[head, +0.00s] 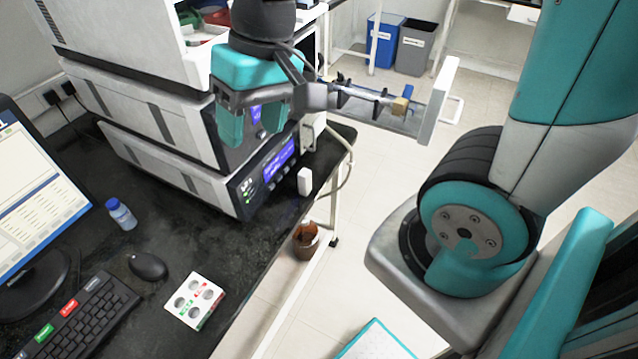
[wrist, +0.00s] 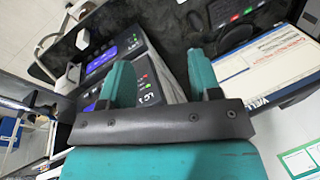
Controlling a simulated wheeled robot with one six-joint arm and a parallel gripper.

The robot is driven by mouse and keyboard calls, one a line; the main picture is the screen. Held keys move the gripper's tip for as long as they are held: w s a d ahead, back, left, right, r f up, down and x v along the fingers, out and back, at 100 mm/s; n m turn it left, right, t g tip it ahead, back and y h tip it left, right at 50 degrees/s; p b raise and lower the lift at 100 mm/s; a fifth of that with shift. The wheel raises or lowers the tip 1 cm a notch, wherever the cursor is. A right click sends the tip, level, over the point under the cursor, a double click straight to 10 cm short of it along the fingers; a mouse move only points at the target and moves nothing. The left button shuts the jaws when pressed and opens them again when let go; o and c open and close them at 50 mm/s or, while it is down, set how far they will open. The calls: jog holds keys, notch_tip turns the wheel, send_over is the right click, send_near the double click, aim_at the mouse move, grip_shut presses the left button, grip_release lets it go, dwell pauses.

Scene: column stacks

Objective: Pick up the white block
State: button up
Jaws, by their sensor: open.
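The white block (head: 304,181) is small and stands upright on the black bench, near its right edge and beside the lower instrument unit. My gripper (head: 251,132) is open, with nothing visible between its teal fingers. In the head view it appears up and left of the block, in front of the instrument stack and apart from the block. In the wrist view the two fingers of my gripper (wrist: 160,75) are spread before the instrument fronts.
The instrument stack (head: 165,135) stands close behind my gripper. On the bench (head: 150,335) are a blue-capped bottle (head: 121,214), a mouse (head: 148,266), a keyboard (head: 75,320), a monitor (head: 35,200) and a white holed rack (head: 194,301). A brown container (head: 306,240) sits below the bench edge.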

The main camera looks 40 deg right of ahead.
jog(key=w+d+f+m+h+b, duration=0.2)
jog(key=w+d+f+m+b, duration=0.2)
jog(key=w+d+f+m, duration=0.6)
jog(key=m+h+b, duration=0.1)
jog(key=m+b, duration=0.1)
jog(key=m, duration=0.3)
send_over(304, 172)
notch_tip(304, 172, down, 8)
jog(key=shift+g, duration=0.3)
notch_tip(304, 172, down, 11)
jog(key=shift+f+p, duration=0.1)
jog(key=shift+p, duration=0.65)
jog(key=shift+f+p, duration=0.65)
jog(key=shift+f, duration=2.5)
jog(key=c, duration=0.8)
